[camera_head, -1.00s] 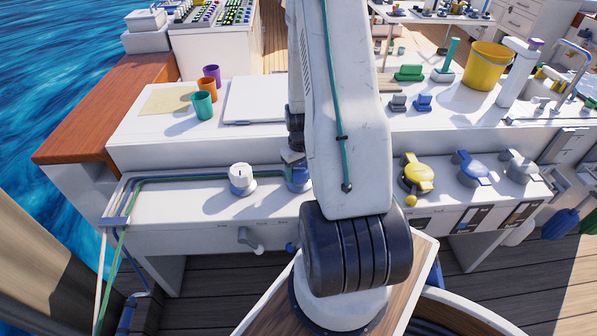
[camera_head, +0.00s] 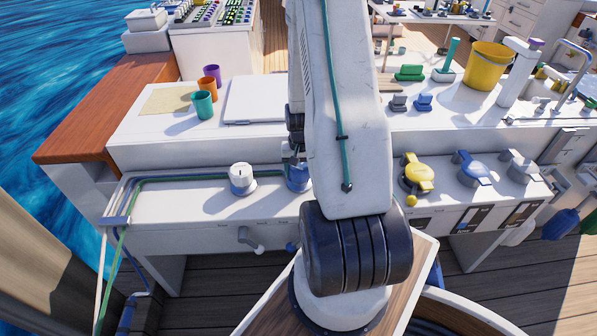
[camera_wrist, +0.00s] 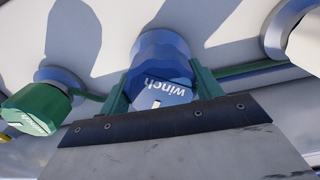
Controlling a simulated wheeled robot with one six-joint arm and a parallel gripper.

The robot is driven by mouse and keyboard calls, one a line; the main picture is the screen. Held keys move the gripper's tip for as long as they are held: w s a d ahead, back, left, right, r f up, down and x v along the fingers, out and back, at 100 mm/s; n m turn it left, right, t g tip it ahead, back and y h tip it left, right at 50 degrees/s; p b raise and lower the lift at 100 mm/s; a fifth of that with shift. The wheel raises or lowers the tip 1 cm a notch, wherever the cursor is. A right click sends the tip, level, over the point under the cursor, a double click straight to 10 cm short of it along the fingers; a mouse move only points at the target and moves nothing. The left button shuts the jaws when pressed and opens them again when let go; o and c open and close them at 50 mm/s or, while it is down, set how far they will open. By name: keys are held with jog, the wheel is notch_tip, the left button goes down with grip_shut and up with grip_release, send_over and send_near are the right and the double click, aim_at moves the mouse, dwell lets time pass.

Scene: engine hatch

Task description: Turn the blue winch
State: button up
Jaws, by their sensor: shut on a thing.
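The blue winch (camera_wrist: 160,62) is a round blue knob with a faceted cap, marked "winch" and with a white line. In the wrist view its lettering is upside down. My gripper (camera_wrist: 161,88) is shut on its cap, one green finger on each side. In the head view the winch (camera_head: 297,180) shows only in part, left of my arm, on the front ledge of the white console. My gripper is mostly hidden there behind my arm.
Yellow (camera_head: 417,175) and blue (camera_head: 474,168) valve handles are farther right. A lever (camera_head: 250,240) projects from the front.

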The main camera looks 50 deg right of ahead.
aim_at(300, 166)
jog(key=shift+m, duration=1)
jog(key=o, duration=1)
jog(key=shift+d, duration=0.1)
notch_tip(300, 166, up, 8)
jog(key=shift+f, duration=0.1)
jog(key=shift+s, duration=0.1)
